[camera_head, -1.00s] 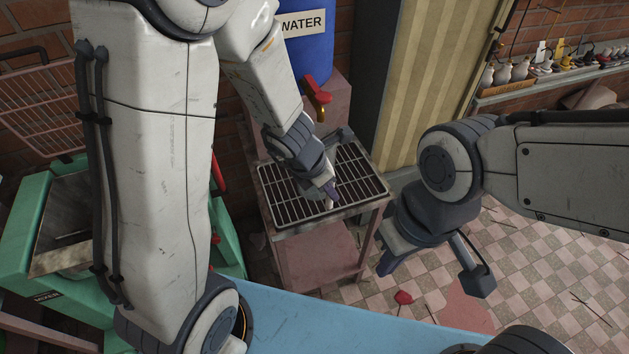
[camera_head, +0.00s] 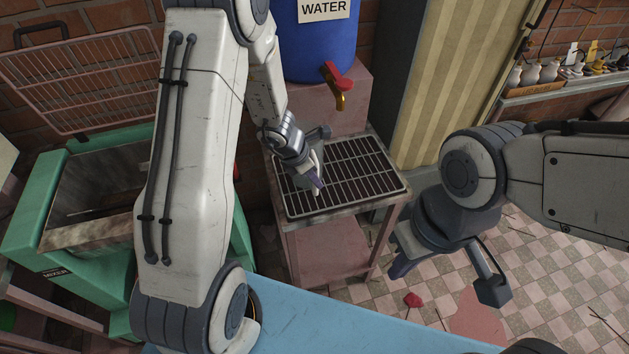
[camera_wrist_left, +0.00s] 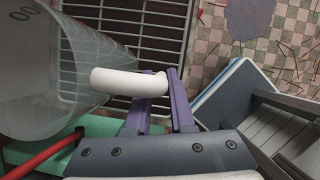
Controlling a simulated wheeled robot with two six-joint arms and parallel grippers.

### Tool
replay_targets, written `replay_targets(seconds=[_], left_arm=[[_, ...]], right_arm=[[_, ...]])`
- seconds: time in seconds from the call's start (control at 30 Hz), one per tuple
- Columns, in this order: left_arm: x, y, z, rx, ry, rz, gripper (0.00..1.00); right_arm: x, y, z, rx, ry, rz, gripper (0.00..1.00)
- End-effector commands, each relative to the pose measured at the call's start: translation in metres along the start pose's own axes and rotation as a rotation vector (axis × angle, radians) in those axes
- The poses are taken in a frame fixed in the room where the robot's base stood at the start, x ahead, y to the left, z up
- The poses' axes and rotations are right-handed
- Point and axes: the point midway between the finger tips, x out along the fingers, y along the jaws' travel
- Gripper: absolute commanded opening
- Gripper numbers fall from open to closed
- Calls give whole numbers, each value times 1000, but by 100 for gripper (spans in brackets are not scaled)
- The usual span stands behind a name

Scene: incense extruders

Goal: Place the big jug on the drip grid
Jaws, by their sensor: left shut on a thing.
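The big jug (camera_wrist_left: 50,75) is a clear, translucent vessel with a white handle (camera_wrist_left: 128,82), at the left of the left wrist view. My left gripper (camera_wrist_left: 160,88) has its purple fingers shut on that handle. In the head view, my left gripper (camera_head: 318,186) is over the left part of the drip grid (camera_head: 365,180), and the jug is mostly hidden behind it. I cannot tell whether the jug touches the grid. My right gripper (camera_head: 447,277) is open and empty, right of the grid stand.
A blue water barrel (camera_head: 318,50) with a red-handled tap (camera_head: 337,82) stands behind the grid. A green mixer (camera_head: 95,180) is at the left. A blue tabletop (camera_head: 350,325) lies in front. Small white vessels (camera_head: 548,72) stand on a shelf at the back right.

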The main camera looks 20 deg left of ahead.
Motion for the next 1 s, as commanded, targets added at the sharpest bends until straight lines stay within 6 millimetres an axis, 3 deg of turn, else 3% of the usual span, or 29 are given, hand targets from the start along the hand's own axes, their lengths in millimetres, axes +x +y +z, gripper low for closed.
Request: replay_targets(seconds=[0.37,0.4,0.47,0.83,1.0], left_arm=[[4,0,-1,1,-1,1,0],[3,0,-1,1,0,1,33],[2,0,-1,1,0,0,52],[-1,0,0,1,0,0,52],[-26,1,2,1,-2,3,52]], right_arm=[[5,0,0,0,0,0,0],[3,0,0,0,0,0,0],[3,0,0,0,0,0,0],[-1,0,0,0,0,0,0],[-13,-1,-1,0,0,0,0]])
